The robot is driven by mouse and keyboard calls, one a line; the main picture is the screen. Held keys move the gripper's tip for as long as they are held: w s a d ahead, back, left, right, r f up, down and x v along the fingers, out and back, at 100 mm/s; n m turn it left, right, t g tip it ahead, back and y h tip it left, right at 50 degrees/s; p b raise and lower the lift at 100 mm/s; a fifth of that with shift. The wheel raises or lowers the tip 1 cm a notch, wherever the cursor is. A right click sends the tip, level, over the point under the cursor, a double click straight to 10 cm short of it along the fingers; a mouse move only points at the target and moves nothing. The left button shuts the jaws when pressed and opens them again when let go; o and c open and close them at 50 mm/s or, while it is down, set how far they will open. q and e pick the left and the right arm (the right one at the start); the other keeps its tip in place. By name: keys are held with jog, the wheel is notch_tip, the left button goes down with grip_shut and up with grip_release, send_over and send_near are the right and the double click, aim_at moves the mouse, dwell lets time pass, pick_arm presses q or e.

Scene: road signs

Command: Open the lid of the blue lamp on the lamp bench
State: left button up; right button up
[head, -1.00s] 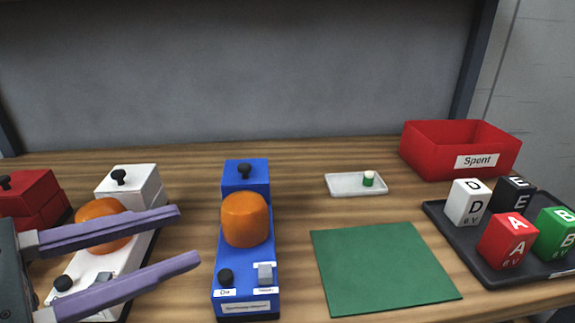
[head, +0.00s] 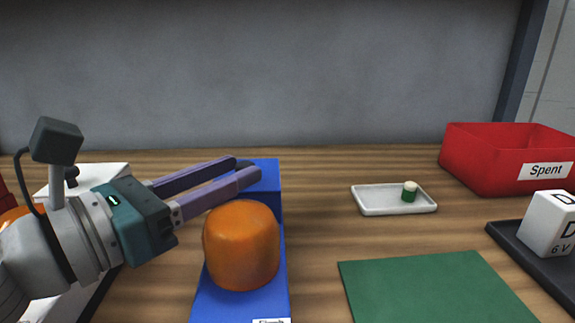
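The blue lamp (head: 270,301) stands on the bench left of centre, with an orange dome (head: 241,245) on top and a raised blue box at its rear. The box's lid (head: 266,168) looks closed. My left gripper (head: 249,168) reaches over the box from the left. Its two purple fingers look apart, one behind the other, at the black lid knob (head: 244,163). The knob is mostly hidden by the fingers, and contact cannot be made out. The lamp's front controls are cut off by the lower edge. My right gripper is out of view.
A white lamp (head: 85,180) stands at left, partly behind my arm. A small tray (head: 394,208) holds a green-and-white piece (head: 409,191). A green mat (head: 435,290) lies at right. The red "Spent" bin (head: 480,163) and a dark tray (head: 510,238) with a white block (head: 550,224) are farther right.

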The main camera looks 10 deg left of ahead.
pick_arm(q)
jog(key=shift+w+d, duration=0.35)
jog(key=shift+w, duration=0.2)
grip_shut()
dwell(1.1)
